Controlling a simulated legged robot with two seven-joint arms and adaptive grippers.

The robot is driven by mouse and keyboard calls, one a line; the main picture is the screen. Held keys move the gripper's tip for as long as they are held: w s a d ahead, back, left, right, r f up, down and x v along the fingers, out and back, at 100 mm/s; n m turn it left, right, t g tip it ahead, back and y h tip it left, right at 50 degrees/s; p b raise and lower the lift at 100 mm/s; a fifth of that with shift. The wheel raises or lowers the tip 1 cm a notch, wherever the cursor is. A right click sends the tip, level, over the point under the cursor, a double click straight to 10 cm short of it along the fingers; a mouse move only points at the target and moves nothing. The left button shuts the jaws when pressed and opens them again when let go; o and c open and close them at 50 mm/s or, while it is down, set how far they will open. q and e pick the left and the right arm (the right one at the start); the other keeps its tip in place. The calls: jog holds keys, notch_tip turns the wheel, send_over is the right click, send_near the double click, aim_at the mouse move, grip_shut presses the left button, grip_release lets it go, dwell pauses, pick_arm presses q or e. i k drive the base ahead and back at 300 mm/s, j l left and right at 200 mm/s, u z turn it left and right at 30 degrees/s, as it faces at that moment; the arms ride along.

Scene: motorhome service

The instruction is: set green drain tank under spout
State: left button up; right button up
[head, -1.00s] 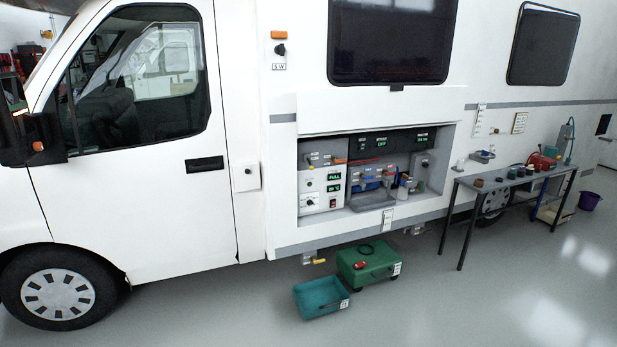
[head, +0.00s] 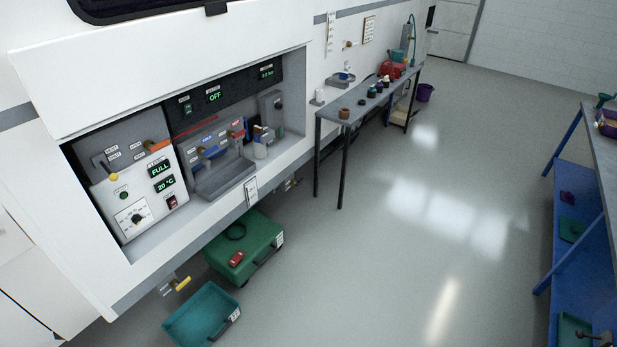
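The green drain tank (head: 259,247) is a green box on the floor beside the motorhome's lower edge, below the open service bay. A dark ring and a red item (head: 236,259) are on its top. A spout with a yellow handle (head: 183,284) sticks out under the motorhome's skirt, left of the tank. An open teal tray (head: 196,318) lies on the floor below that spout, in front of the tank. Whether the tray is exactly under the spout I cannot tell. Neither of my grippers shows.
The open service bay (head: 222,198) has panels reading FULL and 20 °C. A grey bench (head: 355,108) with small items stands along the motorhome. A blue-framed bench (head: 577,262) is at the right. The floor between is clear. A purple bucket (head: 425,92) stands at the back.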

aim_at(257, 237)
jog(key=i+l+z, duration=0.1)
jog(key=i, duration=0.7)
jog(key=i+l, duration=0.1)
jog(key=i, duration=0.7)
jog(key=l+z, duration=0.05)
